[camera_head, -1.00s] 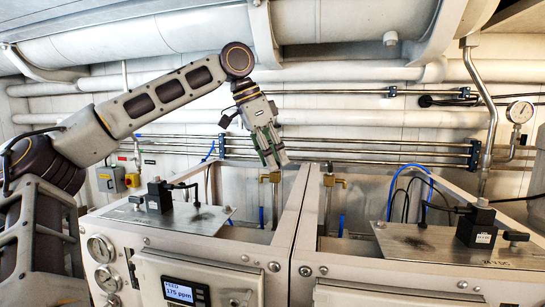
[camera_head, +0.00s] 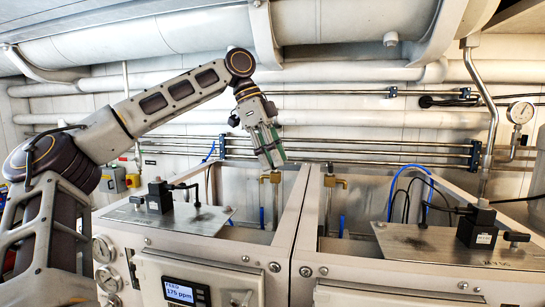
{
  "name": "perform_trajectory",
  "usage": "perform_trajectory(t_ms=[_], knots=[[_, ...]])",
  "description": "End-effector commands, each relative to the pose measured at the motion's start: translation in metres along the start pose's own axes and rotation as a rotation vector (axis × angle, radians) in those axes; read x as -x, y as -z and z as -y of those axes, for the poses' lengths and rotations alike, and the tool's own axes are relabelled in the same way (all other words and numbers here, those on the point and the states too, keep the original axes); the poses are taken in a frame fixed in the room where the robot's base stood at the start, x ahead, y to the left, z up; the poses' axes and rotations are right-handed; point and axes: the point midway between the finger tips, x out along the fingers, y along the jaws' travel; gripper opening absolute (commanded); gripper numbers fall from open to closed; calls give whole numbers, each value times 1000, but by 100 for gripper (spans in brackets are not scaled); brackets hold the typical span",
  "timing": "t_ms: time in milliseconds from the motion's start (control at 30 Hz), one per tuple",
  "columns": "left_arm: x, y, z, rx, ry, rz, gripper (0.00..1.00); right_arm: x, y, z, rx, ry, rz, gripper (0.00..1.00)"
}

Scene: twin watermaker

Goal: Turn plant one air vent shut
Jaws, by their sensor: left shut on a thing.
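Two white plant cabinets stand side by side. The brass air vent (camera_head: 275,178) of the left cabinet, which I take as plant one, sits on an upright pipe inside its open top. My left gripper (camera_head: 269,163) reaches down from above, with its fingertips at the top of this vent. It is shut on the vent's handle, which the fingers mostly hide, so I cannot tell the handle's angle. A similar brass vent (camera_head: 337,183) stands in the right cabinet, apart from my gripper. My right gripper is not in view.
The left cabinet (camera_head: 230,268) has gauges and a lit display (camera_head: 180,292) in front. A metal plate with a black valve (camera_head: 160,196) lies left of the vent. Thin horizontal pipes (camera_head: 400,150) run close behind my gripper. Large white pipes (camera_head: 350,52) cross above.

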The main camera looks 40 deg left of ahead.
Motion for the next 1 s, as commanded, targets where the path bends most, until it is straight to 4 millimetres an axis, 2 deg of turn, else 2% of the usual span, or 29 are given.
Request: perform_trajectory(t_ms=[400,433,600,1000], knots=[[1,0,0,-11,-1,-1,15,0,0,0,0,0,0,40],[1,0,0,-11,-1,-1,40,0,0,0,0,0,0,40],[1,0,0,-10,-2,-1,61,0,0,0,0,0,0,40],[2,0,0,-9,-2,-1,61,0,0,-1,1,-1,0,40]])
